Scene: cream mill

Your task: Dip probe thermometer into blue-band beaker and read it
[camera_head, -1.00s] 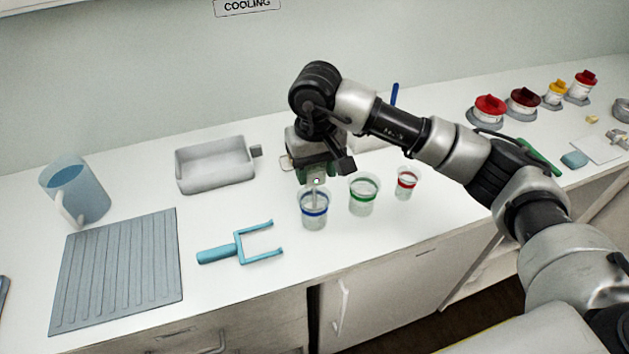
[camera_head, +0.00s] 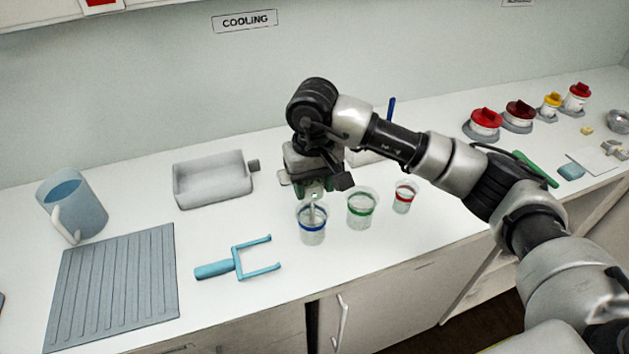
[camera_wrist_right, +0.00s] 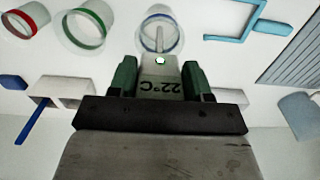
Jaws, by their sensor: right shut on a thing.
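My right gripper (camera_head: 314,190) is shut on the probe thermometer (camera_wrist_right: 161,84), just above the blue-band beaker (camera_head: 311,229). In the right wrist view my right gripper (camera_wrist_right: 161,80) has its green fingers on either side of the thermometer's pale body, whose display reads 22°C, upside down in that view. The thin probe points down into the blue-band beaker (camera_wrist_right: 178,42). Whether the tip touches the contents is hard to tell. The green-band beaker (camera_head: 362,208) and the smaller red-band beaker (camera_head: 404,197) stand to the right. My left gripper is not in view.
A blue two-pronged tool (camera_head: 214,270) and a ribbed mat (camera_head: 115,290) lie at left, with a blue jug (camera_head: 78,200) behind. A grey tray (camera_head: 212,182) stands at the back. Several red- and yellow-topped jars, including one red-topped jar (camera_head: 485,121), stand at far right.

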